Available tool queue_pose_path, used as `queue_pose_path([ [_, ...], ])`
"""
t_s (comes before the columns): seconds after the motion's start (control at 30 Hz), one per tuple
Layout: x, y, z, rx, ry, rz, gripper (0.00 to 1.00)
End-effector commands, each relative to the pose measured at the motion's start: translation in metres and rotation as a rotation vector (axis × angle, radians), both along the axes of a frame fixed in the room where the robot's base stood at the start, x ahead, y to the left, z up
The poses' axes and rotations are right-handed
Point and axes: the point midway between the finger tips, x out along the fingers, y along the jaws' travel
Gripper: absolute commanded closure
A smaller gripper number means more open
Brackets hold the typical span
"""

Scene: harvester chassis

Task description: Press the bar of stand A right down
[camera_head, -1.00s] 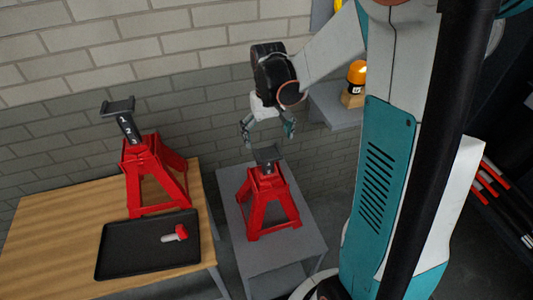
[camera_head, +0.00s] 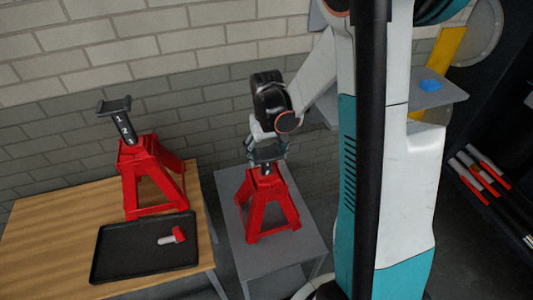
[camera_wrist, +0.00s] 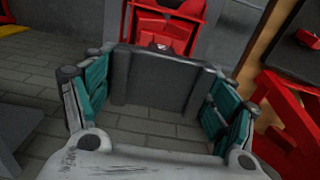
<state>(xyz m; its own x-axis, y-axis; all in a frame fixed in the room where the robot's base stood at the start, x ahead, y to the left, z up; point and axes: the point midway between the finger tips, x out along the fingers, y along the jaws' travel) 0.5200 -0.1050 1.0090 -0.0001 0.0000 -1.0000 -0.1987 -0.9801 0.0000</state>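Two red stands with dark bars are in the head view; I see no letter saying which is stand A. The right red stand (camera_head: 267,203) is on a grey table. Its dark bar (camera_head: 268,153) shows only a short length below its forked top. The left red stand (camera_head: 150,178) has its bar (camera_head: 124,124) raised, tilted in view, with white marks. My gripper (camera_head: 268,146) is at the right stand's bar top. In the wrist view my gripper (camera_wrist: 160,95) has its teal fingers apart, one on either side of the dark bar top (camera_wrist: 160,80). I cannot tell whether they touch it.
The wooden table (camera_head: 60,215) bears the left stand and a black tray (camera_head: 145,250) with a small red-and-white object (camera_head: 174,236). The grey table (camera_head: 235,200) has bare space around its stand. A brick wall (camera_head: 190,60) is behind. A grey shelf (camera_head: 440,95) is at right.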

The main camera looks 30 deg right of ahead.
Motion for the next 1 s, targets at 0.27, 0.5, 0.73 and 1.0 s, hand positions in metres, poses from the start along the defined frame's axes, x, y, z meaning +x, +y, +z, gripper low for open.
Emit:
queue_pose_path([
  [0.27,0.0,0.0,-0.001,0.0,0.0,0.0,0.69],
  [0.5,0.0,0.0,-0.026,0.0,0.0,0.0,0.69],
  [0.73,0.0,0.0,-0.051,0.0,0.0,0.0,0.68],
  [1.0,0.0,0.0,-0.05,0.0,0.001,0.0,0.69],
])
